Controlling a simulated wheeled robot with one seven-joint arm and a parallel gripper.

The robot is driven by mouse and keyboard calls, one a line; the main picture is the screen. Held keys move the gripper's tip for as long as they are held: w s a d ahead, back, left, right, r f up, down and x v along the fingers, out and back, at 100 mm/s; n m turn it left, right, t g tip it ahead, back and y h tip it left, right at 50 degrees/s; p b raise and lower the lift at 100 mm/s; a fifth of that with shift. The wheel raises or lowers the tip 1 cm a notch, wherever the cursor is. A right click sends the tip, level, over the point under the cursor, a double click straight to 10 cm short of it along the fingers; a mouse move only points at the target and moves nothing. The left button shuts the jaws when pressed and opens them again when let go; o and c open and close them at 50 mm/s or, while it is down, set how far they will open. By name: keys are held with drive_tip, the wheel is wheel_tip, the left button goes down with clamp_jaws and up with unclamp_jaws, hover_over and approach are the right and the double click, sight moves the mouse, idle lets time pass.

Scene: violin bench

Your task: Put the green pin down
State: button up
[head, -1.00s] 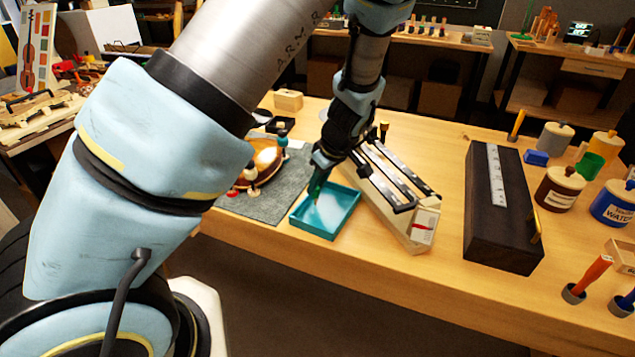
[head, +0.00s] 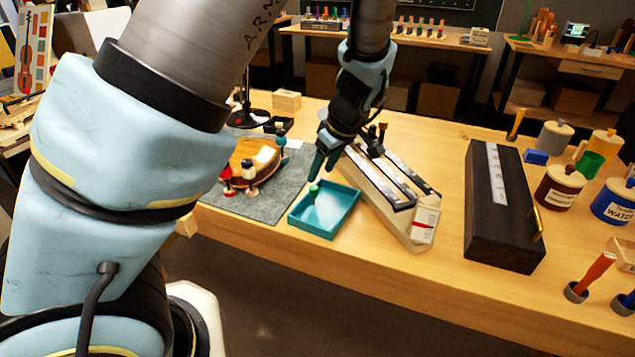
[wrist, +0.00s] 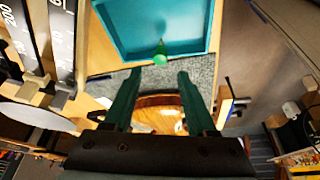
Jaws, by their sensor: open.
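The green pin (head: 314,191) is at the teal tray (head: 335,234), by its back rim in the head view. In the wrist view the pin (wrist: 161,54) shows at the rim of the tray (wrist: 125,60), ahead of the fingertips. I cannot tell whether it stands free or leans on the tray wall. My gripper (head: 322,172) is above the pin and apart from it. In the wrist view the two dark green fingers of my gripper (wrist: 159,75) are spread wide with nothing between their tips.
A pale slanted stand with black-and-metal strips (head: 424,222) is right of the tray. A violin body (head: 262,152) lies on a grey mat (head: 276,208) to the left. A long black case (head: 490,232) stands further right. Bare bench lies between the stand and the case.

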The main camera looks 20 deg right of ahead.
drive_tip(key=v, duration=0.7)
drive_tip(key=s+a+m+g+h, duration=0.1)
drive_tip(key=a+m, duration=0.5)
drive_tip(key=a, duration=2.4)
drive_tip(key=shift+s+a+f+g+h+b, duration=0.3)
drive_tip(key=shift+s+f+g+h+b, duration=0.1)
drive_tip(key=shift+g+h, duration=0.25)
